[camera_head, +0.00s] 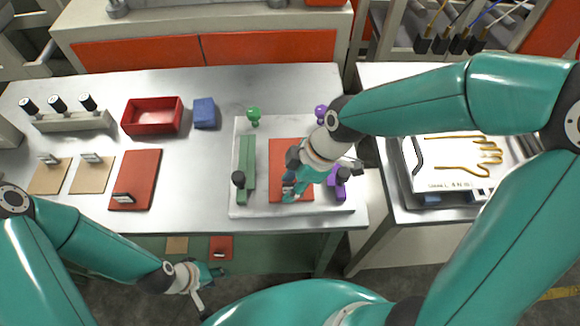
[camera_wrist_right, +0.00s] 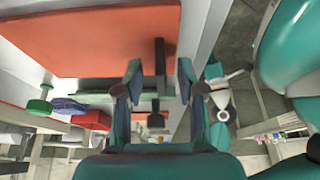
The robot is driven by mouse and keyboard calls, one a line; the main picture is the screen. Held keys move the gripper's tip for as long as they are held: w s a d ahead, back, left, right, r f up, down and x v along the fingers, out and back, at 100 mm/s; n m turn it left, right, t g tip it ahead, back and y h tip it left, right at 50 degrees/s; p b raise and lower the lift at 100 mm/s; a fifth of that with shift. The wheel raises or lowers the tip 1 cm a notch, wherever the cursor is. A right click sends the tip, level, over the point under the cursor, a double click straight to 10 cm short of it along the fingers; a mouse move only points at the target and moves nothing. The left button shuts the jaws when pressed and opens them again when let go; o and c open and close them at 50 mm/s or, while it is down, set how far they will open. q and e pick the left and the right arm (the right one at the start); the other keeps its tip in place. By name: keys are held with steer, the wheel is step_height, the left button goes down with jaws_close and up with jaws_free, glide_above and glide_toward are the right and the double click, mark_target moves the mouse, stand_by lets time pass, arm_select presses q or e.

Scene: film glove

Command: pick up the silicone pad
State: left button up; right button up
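A flat orange-red pad (camera_head: 282,155), which looks like the silicone pad, lies on the white board (camera_head: 340,208) between green and purple clamp parts. It fills the upper left of the right wrist view (camera_wrist_right: 90,35). My right gripper (camera_head: 290,190) is over the pad's near part and hides some of it. In the wrist view my right gripper (camera_wrist_right: 160,72) is open, with a dark upright tab (camera_wrist_right: 160,55) between its fingers and gaps on both sides. My left gripper (camera_head: 212,287) hangs in front of the table, away from the pad; its fingers look spread and empty.
A green bar (camera_head: 247,165) and purple bar (camera_head: 335,187) flank the pad. Another red pad with a tab (camera_head: 138,175), tan plates (camera_head: 88,178), a red bin (camera_head: 130,124) and a blue block (camera_head: 205,113) stand left. A glove-outline panel (camera_head: 470,180) is at right.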

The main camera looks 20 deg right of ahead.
jaws_close()
steer(key=shift+r, duration=0.15)
stand_by(0.4)
